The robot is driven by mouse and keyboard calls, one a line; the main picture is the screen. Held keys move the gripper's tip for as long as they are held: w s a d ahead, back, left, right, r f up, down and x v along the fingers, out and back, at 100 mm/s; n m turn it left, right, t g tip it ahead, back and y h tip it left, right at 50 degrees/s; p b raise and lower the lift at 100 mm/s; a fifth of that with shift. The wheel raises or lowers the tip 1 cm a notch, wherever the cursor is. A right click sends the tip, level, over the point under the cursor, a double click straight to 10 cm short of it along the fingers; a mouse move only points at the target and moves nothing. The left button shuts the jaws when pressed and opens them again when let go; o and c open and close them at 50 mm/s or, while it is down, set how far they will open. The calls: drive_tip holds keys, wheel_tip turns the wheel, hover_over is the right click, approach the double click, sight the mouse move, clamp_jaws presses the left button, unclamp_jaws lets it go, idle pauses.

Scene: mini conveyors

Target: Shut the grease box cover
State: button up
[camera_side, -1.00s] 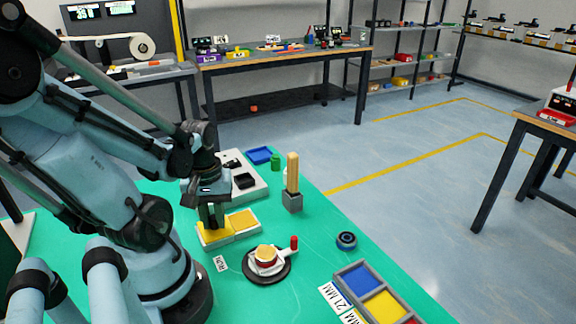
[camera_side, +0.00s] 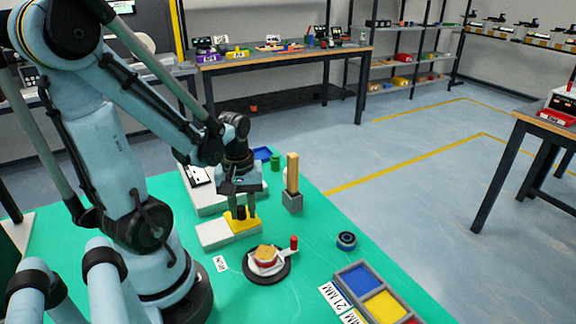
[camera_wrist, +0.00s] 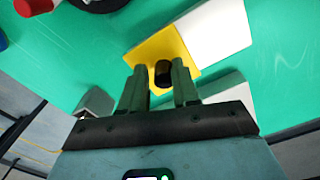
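The grease box cover is a yellow square plate (camera_side: 243,225) with a black knob (camera_side: 241,212) on top. It sits at the right end of a pale two-part block, over the spot where the yellow grease was. In the wrist view the cover (camera_wrist: 149,53) and its knob (camera_wrist: 162,73) show below my gripper. The bare white left part (camera_side: 214,236) of the block is beside it. My gripper (camera_side: 242,216) is over the cover, its fingers on either side of the knob with small gaps. It looks open. The box under the cover is hidden.
A wooden post in a grey block (camera_side: 292,202) stands close on the right. A white fixture (camera_side: 205,200) is behind. A round black stand with a red-knobbed part (camera_side: 266,270) is in front. A blue-black ring (camera_side: 346,241) and a sorting tray (camera_side: 352,266) lie right.

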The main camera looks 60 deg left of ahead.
sight(244, 208)
drive_tip(key=o, duration=0.4)
drive_tip(key=shift+c, duration=0.2)
drive_tip(key=shift+r, duration=0.1)
wheel_tip(244, 208, up, 12)
idle(0.7)
drive_tip(key=shift+w, duration=0.1)
drive_tip(key=w+d+f+m+t, duration=0.1)
drive_tip(key=w+d+m+t, duration=0.6)
drive_tip(key=d+m, duration=0.5)
drive_tip(key=shift+w+d+f+m, duration=0.15)
drive_tip(key=shift+w+f+m, duration=0.1)
drive_tip(key=shift+w+m, duration=0.65)
